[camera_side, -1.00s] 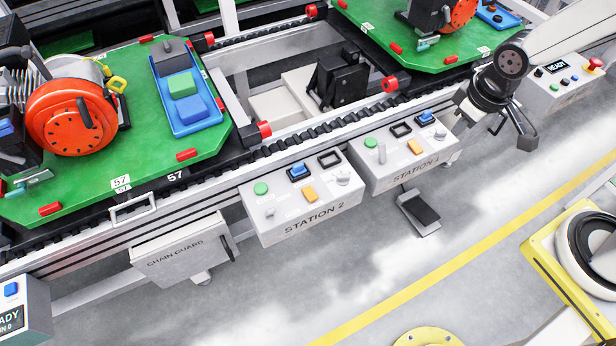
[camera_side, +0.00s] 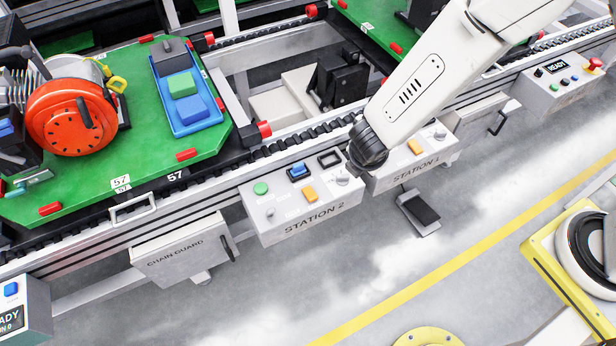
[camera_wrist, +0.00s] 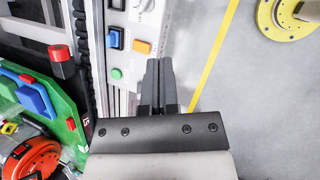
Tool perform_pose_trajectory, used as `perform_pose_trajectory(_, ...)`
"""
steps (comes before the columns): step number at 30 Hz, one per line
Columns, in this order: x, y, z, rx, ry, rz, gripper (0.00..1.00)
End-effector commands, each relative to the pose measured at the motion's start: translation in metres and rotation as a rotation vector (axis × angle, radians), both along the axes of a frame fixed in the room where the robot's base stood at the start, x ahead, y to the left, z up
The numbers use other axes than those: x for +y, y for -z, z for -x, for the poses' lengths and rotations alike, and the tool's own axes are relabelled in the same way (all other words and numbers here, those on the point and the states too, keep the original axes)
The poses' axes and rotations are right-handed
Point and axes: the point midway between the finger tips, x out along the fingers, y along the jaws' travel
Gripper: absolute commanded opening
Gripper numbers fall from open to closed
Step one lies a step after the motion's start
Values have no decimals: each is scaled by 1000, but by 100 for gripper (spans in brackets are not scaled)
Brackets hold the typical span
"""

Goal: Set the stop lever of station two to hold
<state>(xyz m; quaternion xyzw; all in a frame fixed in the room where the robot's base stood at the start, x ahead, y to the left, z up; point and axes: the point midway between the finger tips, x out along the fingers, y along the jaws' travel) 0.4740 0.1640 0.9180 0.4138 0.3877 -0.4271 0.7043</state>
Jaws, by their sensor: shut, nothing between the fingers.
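The station two box (camera_side: 300,230) is light grey, with green, blue and orange buttons, a black-framed square and a grey knob (camera_side: 343,178) on its top. A small grey stub (camera_side: 270,212) near its front left corner looks like the stop lever; its setting is too small to read. The same box (camera_wrist: 128,18) shows in the wrist view, where the stub cannot be made out. My gripper (camera_wrist: 160,64) is shut and empty there, its fingers pointing toward the box's buttons. In the side view the fingers are hidden behind my arm.
The station one box (camera_side: 410,175) stands close on the right, partly covered by my arm. The conveyor and green pallet (camera_side: 140,160) with a red reel (camera_side: 72,118) lie behind and left. A chain guard (camera_side: 180,252) hangs left. The floor in front is mostly clear.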

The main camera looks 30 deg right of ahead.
Motion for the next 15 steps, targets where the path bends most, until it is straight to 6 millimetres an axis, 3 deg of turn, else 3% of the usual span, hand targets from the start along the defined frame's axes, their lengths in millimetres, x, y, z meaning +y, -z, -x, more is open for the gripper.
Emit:
perform_pose_trajectory(8, 66, 43, 1, -11, -453, 161, 0)
perform_pose_trajectory(15, 124, 81, 15, -44, -833, 288, 0)
